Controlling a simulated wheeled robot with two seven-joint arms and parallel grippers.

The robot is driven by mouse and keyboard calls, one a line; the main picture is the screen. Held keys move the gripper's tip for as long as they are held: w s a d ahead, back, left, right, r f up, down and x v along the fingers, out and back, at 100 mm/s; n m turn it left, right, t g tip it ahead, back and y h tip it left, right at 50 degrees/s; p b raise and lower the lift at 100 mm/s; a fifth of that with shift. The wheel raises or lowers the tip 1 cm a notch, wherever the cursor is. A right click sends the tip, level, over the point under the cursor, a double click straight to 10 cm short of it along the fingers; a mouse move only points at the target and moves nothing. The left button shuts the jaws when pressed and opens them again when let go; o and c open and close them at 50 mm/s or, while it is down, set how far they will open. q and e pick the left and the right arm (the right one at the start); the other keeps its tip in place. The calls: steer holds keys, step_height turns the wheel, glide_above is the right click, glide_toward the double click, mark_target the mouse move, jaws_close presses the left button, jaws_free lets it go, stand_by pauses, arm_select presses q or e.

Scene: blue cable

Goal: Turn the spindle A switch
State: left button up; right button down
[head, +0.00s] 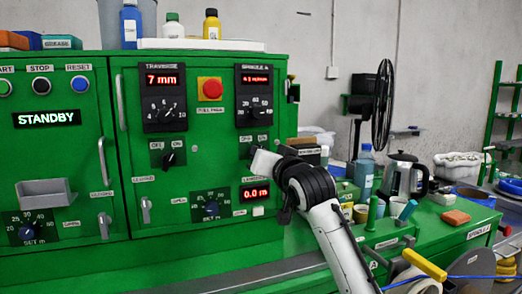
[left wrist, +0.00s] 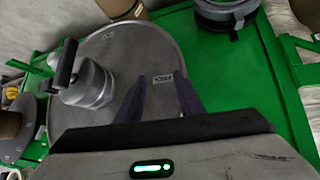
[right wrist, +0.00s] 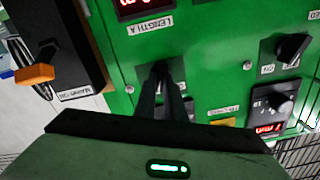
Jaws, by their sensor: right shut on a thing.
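The spindle A switch is on the green cabinet front, below the spindle A dial (head: 254,95) and above the red 0.0 m display (head: 254,193). My right gripper (head: 256,158) reaches it from the lower right; its body hides most of the switch in the head view. In the right wrist view its two dark fingers (right wrist: 162,80) are together on the knob of the switch, on a dark plate beside the LENGTH A label. The knob's angle is hidden by the fingers. My left gripper (left wrist: 160,88) is open and empty above a grey round disc (left wrist: 140,50).
The traverse switch (head: 169,159) is to the left of my right gripper. An orange-handled switch (right wrist: 35,75) on a black box is nearby. A kettle (head: 403,176), a blue bottle (head: 364,170) and other items stand on the green bench to the right.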

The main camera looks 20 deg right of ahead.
steer(key=shift+m+p, duration=0.35)
steer(key=shift+m, duration=0.45)
steer(key=c, duration=1.8)
jaws_free()
steer(key=shift+d, duration=0.1)
steer(key=shift+c, duration=0.2)
steer(key=s+b, duration=0.1)
steer(key=s, duration=0.9)
steer(key=shift+s+d+b, duration=0.15)
steer(key=shift+s+b, duration=0.05)
steer(key=shift+b, duration=0.1)
